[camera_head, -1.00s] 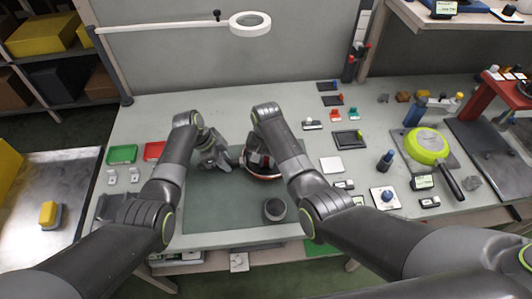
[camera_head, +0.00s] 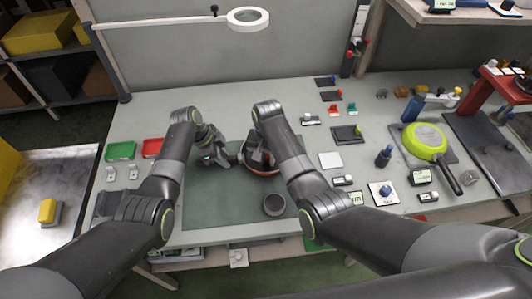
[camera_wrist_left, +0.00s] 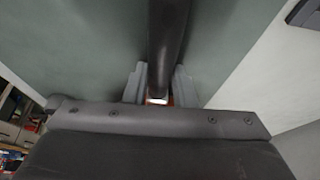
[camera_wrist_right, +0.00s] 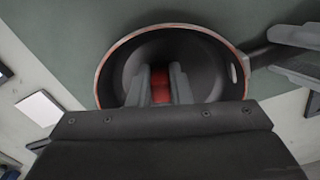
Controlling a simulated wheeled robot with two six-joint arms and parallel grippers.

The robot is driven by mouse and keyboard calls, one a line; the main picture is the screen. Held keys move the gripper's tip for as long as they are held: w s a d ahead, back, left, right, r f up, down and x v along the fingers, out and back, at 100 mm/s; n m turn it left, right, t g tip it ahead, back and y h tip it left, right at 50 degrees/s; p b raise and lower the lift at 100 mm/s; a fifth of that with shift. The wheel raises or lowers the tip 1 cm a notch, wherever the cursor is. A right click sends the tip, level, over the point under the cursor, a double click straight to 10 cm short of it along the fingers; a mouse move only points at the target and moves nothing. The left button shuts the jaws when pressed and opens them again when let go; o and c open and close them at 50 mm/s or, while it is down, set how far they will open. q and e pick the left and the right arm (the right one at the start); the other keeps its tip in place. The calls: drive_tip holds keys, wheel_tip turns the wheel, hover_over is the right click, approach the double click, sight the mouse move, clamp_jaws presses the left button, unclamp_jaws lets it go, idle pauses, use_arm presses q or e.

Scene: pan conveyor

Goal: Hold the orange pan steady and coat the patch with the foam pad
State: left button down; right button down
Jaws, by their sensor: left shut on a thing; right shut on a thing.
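The orange pan (camera_head: 262,174) sits on the dark green mat, partly hidden by my right arm in the head view. Its orange rim and dark inside show in the right wrist view (camera_wrist_right: 104,75). My left gripper (camera_head: 232,158) is shut on the dark pan handle (camera_wrist_left: 167,45), left of the pan. My right gripper (camera_wrist_right: 160,82) is shut on a red piece (camera_wrist_right: 160,92), which I take to be the foam pad's grip, over the pan's inside. The pad's underside is hidden, so contact cannot be told. A pale oval (camera_wrist_right: 234,72) shows on the pan's inner wall; I cannot tell whether it is the patch.
A dark round pot (camera_head: 273,205) stands on the mat in front of the pan. Green (camera_head: 121,150) and red (camera_head: 152,147) trays lie at left. A white tile (camera_head: 330,160) and a lime-green pan (camera_head: 424,140) lie at right. The mat's front left is clear.

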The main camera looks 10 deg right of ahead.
drive_tip(key=shift+s, duration=0.5)
drive_tip(key=shift+w, duration=1.95)
wheel_tip(320, 180, up, 8)
use_arm(q)
drive_tip(key=c, duration=1.1)
unclamp_jaws()
